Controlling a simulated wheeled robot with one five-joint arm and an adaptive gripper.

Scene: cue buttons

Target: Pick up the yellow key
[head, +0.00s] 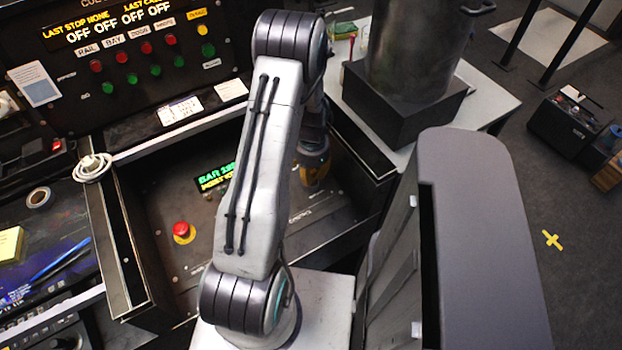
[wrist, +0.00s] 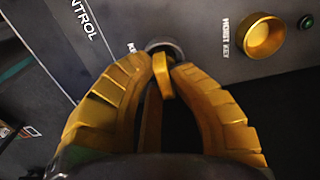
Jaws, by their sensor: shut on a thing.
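The yellow key (wrist: 163,78) shows in the wrist view between the tips of my gripper (wrist: 166,62). My gripper's yellow fingers are shut on it. The key is at a round grey lock (wrist: 165,46) on the dark panel; whether it is seated in the lock or just clear of it I cannot tell. A label beside the lock is mostly hidden by a finger. In the head view my gripper (head: 314,160) is low over the right part of the console, partly behind my arm, and the key cannot be made out there.
A round yellow cup-like fitting (wrist: 262,36) sits beside a "HOIST KEY" label, with a small green button (wrist: 306,22) near it. A red stop button (head: 182,230) and a lit display (head: 215,178) are on the console. A large metal pot (head: 415,50) stands behind, right.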

